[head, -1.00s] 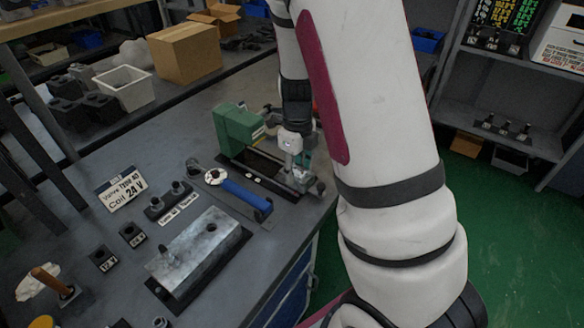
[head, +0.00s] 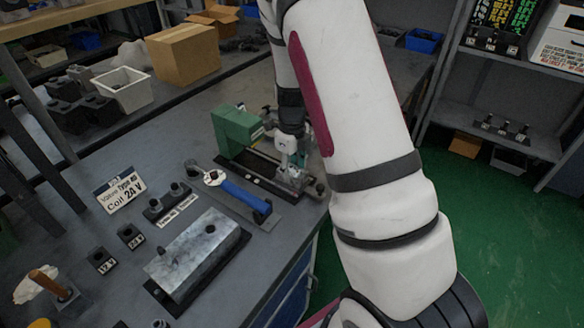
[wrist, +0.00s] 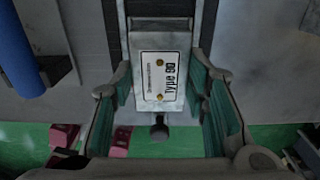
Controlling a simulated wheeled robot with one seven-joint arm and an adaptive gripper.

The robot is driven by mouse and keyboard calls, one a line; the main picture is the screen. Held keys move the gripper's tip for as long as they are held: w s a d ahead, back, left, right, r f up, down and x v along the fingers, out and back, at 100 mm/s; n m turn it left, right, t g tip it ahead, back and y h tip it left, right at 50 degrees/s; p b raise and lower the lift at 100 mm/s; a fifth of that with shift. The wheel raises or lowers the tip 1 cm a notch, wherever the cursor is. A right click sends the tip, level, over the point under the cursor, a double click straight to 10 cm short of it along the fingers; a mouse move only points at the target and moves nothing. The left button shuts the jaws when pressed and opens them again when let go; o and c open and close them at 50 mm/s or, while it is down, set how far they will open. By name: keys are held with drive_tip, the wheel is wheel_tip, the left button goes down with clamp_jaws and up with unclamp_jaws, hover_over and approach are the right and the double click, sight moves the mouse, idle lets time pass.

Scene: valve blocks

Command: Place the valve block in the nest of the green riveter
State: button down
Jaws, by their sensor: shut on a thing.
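The green riveter (head: 237,128) stands on the bench with a dark base running toward the right bench edge. My gripper (head: 291,178) is over the right end of that base, and my arm partly hides this area. In the wrist view my gripper (wrist: 160,98) is shut on the valve block (wrist: 150,104), a light metal block with a white label reading "Type 90" and two brass-coloured spots. A finger is on each side of the block. The block lines up with a dark channel (wrist: 157,14) behind it. I cannot tell whether it is seated in the nest.
A blue-handled tool (head: 243,196) lies in front of the riveter and also shows in the wrist view (wrist: 14,52). The green floor lies beyond the bench edge.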

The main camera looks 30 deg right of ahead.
sight(292, 171)
drive_tip(key=c, duration=0.9)
unclamp_jaws()
drive_tip(key=shift+f, duration=0.1)
drive_tip(key=shift+c, duration=0.2)
drive_tip(key=s+a+r+n+t+y, duration=0.1)
drive_tip(key=s+a+r+n, duration=0.15)
drive_tip(key=r, duration=0.65)
drive_tip(key=s+a+r+n, duration=0.15)
drive_tip(key=r+n, duration=0.25)
drive_tip(key=r, duration=0.6)
drive_tip(key=s+a+r+n+t, duration=0.1)
drive_tip(key=s+a+r+n, duration=0.2)
drive_tip(key=s+n, duration=0.4)
drive_tip(key=s+a+r+n+t, duration=0.1)
drive_tip(key=s+a+r+n, duration=0.2)
drive_tip(key=s+n, duration=0.4)
drive_tip(key=s+a+r+n+t+h, duration=0.1)
drive_tip(key=s+a+r+n, duration=0.2)
drive_tip(key=s+n, duration=0.4)
drive_tip(key=a+n, duration=0.1)
drive_tip(key=n, duration=0.3)
drive_tip(key=shift+s+a, duration=0.2)
